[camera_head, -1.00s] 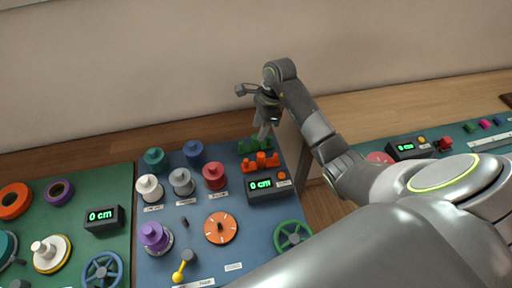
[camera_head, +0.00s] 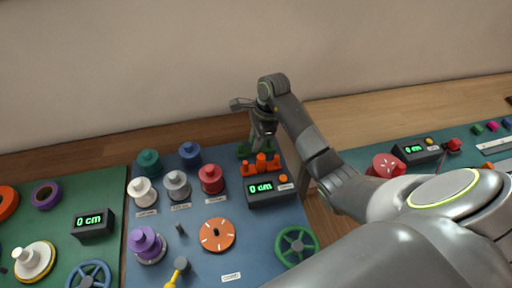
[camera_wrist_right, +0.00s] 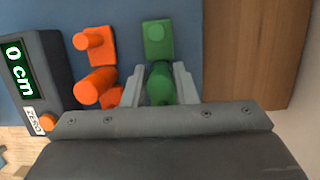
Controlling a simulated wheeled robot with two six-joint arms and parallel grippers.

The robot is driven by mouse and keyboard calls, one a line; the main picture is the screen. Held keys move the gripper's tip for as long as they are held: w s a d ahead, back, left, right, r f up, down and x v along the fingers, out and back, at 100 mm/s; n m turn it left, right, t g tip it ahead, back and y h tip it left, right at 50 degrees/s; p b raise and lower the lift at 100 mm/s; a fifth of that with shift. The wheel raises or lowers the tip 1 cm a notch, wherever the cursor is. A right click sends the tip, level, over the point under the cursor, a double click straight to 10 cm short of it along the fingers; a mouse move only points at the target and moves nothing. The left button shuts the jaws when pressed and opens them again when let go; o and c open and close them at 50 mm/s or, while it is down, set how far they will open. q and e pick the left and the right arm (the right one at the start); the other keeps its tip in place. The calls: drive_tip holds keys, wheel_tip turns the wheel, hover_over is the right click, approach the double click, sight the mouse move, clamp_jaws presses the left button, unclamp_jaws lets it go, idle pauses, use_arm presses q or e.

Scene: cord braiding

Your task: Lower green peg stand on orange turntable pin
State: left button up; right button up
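The green peg stand (camera_head: 243,152) is at the back right of the blue panel, partly hidden behind my right gripper (camera_head: 262,146). In the right wrist view its flat base and small end peg (camera_wrist_right: 158,38) show, and its thicker post (camera_wrist_right: 160,88) is between my right gripper's two fingers (camera_wrist_right: 160,80). The fingers are close to the post on both sides; I cannot tell whether they press on it. The orange turntable (camera_head: 217,238) lies flat at the middle of the panel, with a dark upright pin at its centre and nothing on it. My left gripper is out of view.
An orange peg stand (camera_head: 262,164) is right in front of the green one, beside a "0 cm" display box (camera_head: 270,193). White, grey and red spools (camera_head: 211,180) stand left of it. A green handwheel (camera_head: 296,246) is at the front right.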

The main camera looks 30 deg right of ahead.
drive_tip(key=c, duration=0.4)
drive_tip(key=shift+o, duration=0.2)
drive_tip(key=shift+r+p, duration=1.75)
drive_tip(key=shift+r, duration=1.75)
